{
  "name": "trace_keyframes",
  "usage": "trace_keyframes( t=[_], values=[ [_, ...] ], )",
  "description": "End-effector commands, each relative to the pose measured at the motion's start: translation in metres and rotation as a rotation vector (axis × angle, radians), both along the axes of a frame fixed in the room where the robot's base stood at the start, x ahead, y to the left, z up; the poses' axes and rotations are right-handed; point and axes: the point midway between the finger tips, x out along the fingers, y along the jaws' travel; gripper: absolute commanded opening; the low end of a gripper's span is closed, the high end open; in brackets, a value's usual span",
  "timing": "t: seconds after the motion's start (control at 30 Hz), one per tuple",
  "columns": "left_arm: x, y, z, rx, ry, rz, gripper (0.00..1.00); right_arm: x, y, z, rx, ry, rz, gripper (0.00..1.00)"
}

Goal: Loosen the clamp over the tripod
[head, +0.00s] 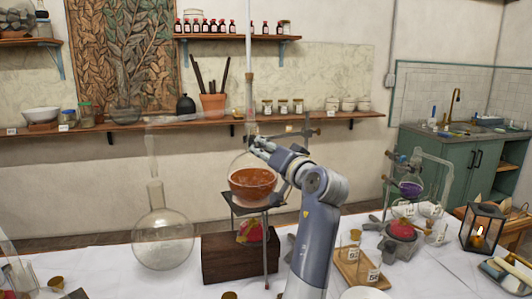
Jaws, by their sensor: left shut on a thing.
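A round flask of orange-brown liquid (252,183) sits over the dark tripod (268,240), with a long glass tube (248,60) rising upright from its neck. A clamp (308,131) on a stand reaches towards the flask's neck; its end there is largely hidden by my gripper. My left gripper (258,146) is at the neck, above the bowl of the flask, shut on what looks like part of the clamp. The fingertips are small and the grip itself is hard to make out. My right gripper is not in view.
A clear round flask with a bent tube (163,240) stands left of the wooden block (222,258). A wooden tray with small cups (350,268), other glassware with purple liquid (410,188) and a lit lantern (483,228) are on the right.

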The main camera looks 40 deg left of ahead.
Motion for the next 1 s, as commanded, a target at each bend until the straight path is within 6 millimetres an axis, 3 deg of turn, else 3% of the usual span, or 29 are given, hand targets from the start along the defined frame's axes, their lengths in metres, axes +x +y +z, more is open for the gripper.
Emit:
trace_keyframes(
  t=[0.1, 0.13, 0.2, 0.23, 0.63, 1.0],
  values=[
    [0.000, 0.000, -0.005, -0.008, 0.009, 0.002, 0.05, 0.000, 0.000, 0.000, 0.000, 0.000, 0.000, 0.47],
    [0.000, 0.000, -0.005, -0.008, 0.009, 0.002, 0.31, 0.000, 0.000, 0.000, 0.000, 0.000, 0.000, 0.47],
    [0.000, 0.000, -0.005, -0.007, 0.008, 0.002, 0.47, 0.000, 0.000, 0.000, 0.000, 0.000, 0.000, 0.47],
    [0.000, 0.000, -0.005, -0.007, 0.008, 0.001, 0.50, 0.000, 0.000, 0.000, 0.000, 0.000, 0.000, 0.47],
    [-0.002, -0.006, -0.002, -0.002, 0.003, 0.000, 0.50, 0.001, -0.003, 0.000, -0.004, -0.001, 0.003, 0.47],
    [-0.028, -0.057, -0.003, -0.005, 0.005, -0.001, 0.50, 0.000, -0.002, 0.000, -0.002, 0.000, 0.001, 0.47]
  ],
)
